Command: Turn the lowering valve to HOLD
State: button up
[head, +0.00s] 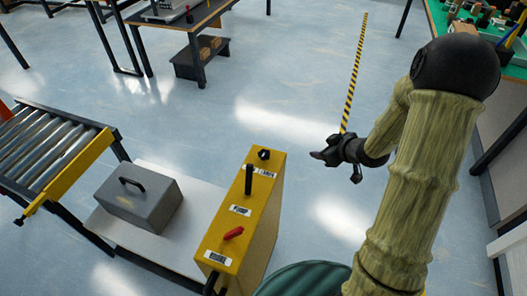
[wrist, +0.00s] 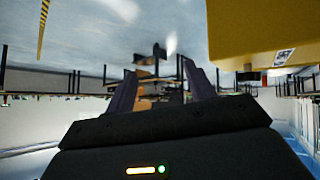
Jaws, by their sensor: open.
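A yellow control box (head: 262,180) stands at the lower middle of the head view. On its top are a black knob (head: 264,154), an upright black lever (head: 249,179) with a label that seems to read PUMP, and a red handle (head: 233,233). The other labels are too small to read, so I cannot tell which control is the lowering valve. My gripper (head: 318,155) is to the right of the box, apart from it and empty. In the wrist view its two fingers (wrist: 160,88) are spread, and a yellow body (wrist: 265,30), likely the box, fills the upper right.
A grey toolbox (head: 140,205) with a black handle sits on a white platform (head: 113,226) left of the box. A roller conveyor (head: 45,150) is at the far left. A green-topped bench (head: 440,14) stands at the upper right. The floor beyond the box is clear, with a black-yellow stripe (head: 353,75).

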aim_at(263, 153)
jog(key=s+a+f+n+g+y, duration=0.1)
jog(key=s+n+y, duration=0.4)
jog(key=y, duration=0.7)
jog(key=shift+s+a+f+n+g+p, duration=0.35)
jog(key=shift+s+a+g, duration=0.25)
jog(key=shift+s+a, duration=0.15)
jog(key=x, duration=0.8)
jog(key=p+x, duration=0.1)
jog(key=x, duration=0.8)
jog(key=shift+a+r, duration=0.15)
jog(key=shift+r, duration=0.05)
jog(key=c, duration=1)
